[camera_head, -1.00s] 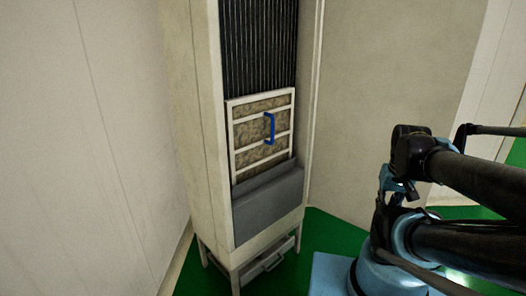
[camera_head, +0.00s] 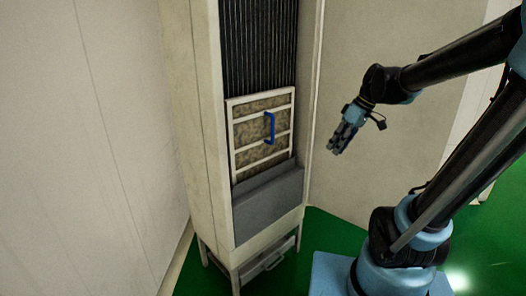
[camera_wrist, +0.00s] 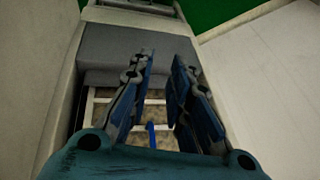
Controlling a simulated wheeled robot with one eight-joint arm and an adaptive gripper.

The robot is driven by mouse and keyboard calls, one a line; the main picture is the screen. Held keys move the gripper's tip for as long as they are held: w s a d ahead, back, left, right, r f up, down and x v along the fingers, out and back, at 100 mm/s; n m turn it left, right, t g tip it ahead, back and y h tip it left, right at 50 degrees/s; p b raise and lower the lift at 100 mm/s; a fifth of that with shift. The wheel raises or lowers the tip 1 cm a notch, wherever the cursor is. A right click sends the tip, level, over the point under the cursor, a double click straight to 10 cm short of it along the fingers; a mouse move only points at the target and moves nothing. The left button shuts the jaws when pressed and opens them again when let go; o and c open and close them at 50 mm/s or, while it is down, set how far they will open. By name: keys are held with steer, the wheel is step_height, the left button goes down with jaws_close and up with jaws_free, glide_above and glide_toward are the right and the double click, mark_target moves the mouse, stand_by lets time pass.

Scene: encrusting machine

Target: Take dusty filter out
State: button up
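The dusty filter (camera_head: 248,155) is a white-framed panel with brown, dirty-looking mesh. It sits upright in the front of a tall cabinet, its lower edge behind a grey panel. A blue handle (camera_head: 269,128) stands out from its face. My gripper (camera_head: 335,148) is to the right of the filter in the head view, apart from it and pointing down. In the wrist view my gripper (camera_wrist: 160,95) has its two fingers spread with nothing between them. The filter (camera_wrist: 105,102) and the blue handle (camera_wrist: 151,134) show beyond the fingers, the handle partly hidden.
The beige cabinet (camera_head: 190,120) has black vertical fins (camera_head: 262,45) above the filter and a grey panel (camera_head: 268,208) below it. A low drawer-like part (camera_head: 268,264) is underneath. Green floor (camera_head: 330,232) and a beige wall (camera_head: 400,60) lie to the right, with free room before the cabinet.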

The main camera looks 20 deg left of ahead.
steer(key=w+a+r+n+g+y, duration=0.25)
steer(key=w+a+n, duration=0.3)
steer(key=a, duration=0.45)
steer(key=n+g, duration=0.1)
steer(key=n, duration=0.5)
glide_toward(273, 142)
steer(key=a+r, duration=0.1)
steer(key=a, duration=0.1)
steer(key=shift+y, duration=0.45)
steer(key=shift+x, duration=3.15)
steer(key=shift+s+a+r, duration=0.1)
steer(key=shift+s+r, duration=0.05)
steer(key=shift+r, duration=0.05)
steer(key=shift+c, duration=0.5)
jaws_close()
